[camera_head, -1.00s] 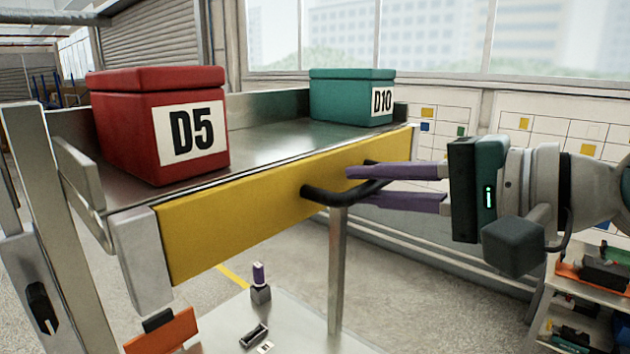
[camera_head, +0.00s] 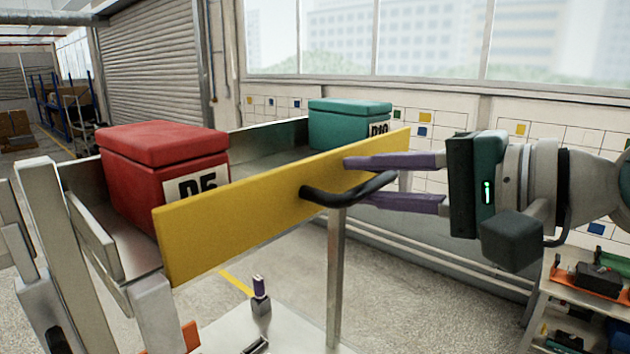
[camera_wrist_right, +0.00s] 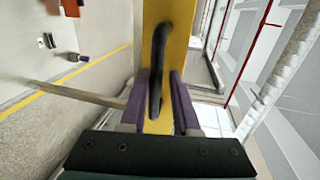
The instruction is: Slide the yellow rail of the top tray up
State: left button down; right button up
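The yellow rail (camera_head: 235,221) stands along the long front side of the top tray (camera_head: 268,139). Its upper edge hides the lower part of the red D5 box (camera_head: 165,155) and of the teal D10 box (camera_head: 350,117). A black handle (camera_head: 322,195) curves out from the rail. My right gripper (camera_head: 355,182) has its purple fingers apart, one above and one below the handle. In the right wrist view the handle (camera_wrist_right: 159,60) lies against or near the left finger, and yellow shows between it and the other finger. My left gripper is not in view.
A lower shelf (camera_head: 290,335) below the tray holds a small purple-topped part (camera_head: 260,292). A metal post (camera_head: 335,280) stands under the rail. A rack with parts (camera_head: 590,290) is at the right.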

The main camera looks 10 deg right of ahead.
jog(key=o, duration=0.4)
jog(key=shift+r, duration=0.1)
jog(key=shift+c, duration=0.2)
jog(key=shift+s+d+b, duration=0.3)
jog(key=shift+s+b, duration=0.05)
jog(key=b+v, duration=0.5)
jog(key=v, duration=0.4)
